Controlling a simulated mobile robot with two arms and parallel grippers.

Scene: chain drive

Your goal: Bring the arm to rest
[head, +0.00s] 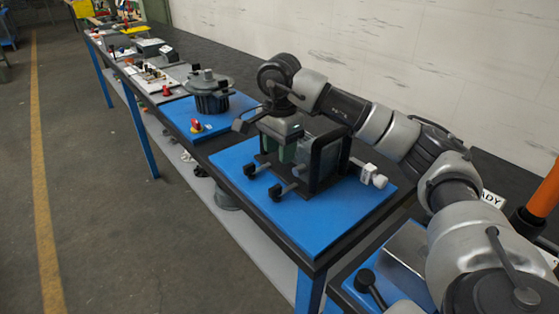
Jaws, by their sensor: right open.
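My right arm reaches in from the right and bends down at its wrist. My right gripper (274,128) is open, above the left part of the chain drive unit. The unit has a dark upright frame (328,162), a green part (287,152) just below the gripper, and black round-ended pieces (276,190) at the front. The gripper hides the top of the green part, and I cannot tell whether they touch. My left gripper is not in view.
The unit stands on a blue mat (300,228) on a long bench. A pale wall stands behind. The floor at left is clear.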

